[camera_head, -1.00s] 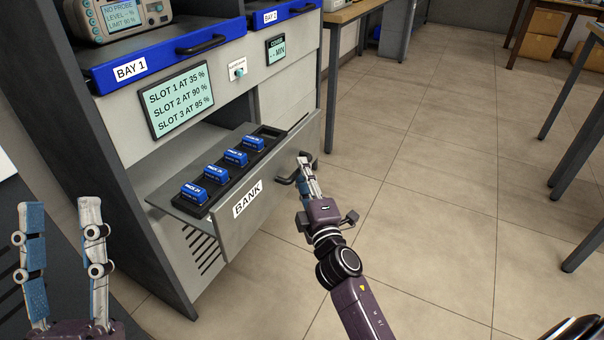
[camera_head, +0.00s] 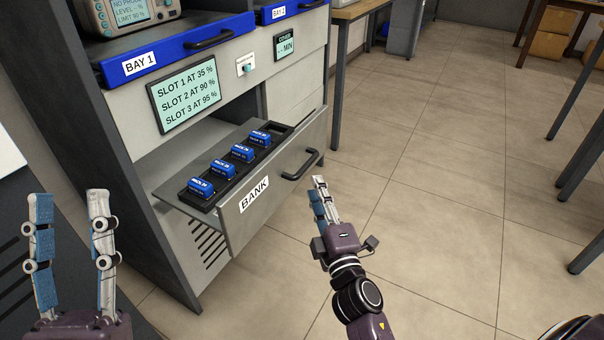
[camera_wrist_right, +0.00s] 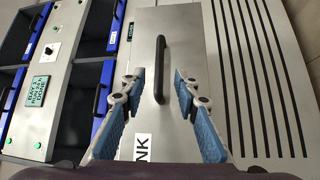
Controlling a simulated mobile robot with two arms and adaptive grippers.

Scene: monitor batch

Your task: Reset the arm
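My right gripper (camera_head: 319,184) is in front of the pulled-out BANK drawer (camera_head: 236,228), apart from its black handle (camera_head: 303,165). In the right wrist view my right gripper (camera_wrist_right: 158,76) has its two blue-padded fingers spread, with nothing held. The drawer handle (camera_wrist_right: 159,62) shows beyond and between the fingertips. My left gripper (camera_head: 69,193) stands upright at the lower left of the head view, its fingers apart and empty.
Several blue packs (camera_head: 222,169) sit in a row in the drawer's black rack, with an empty slot at the far end. Above are the slot screen (camera_head: 188,94) and blue BAY 1 tray (camera_head: 176,54). The tiled floor (camera_head: 430,210) to the right is clear.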

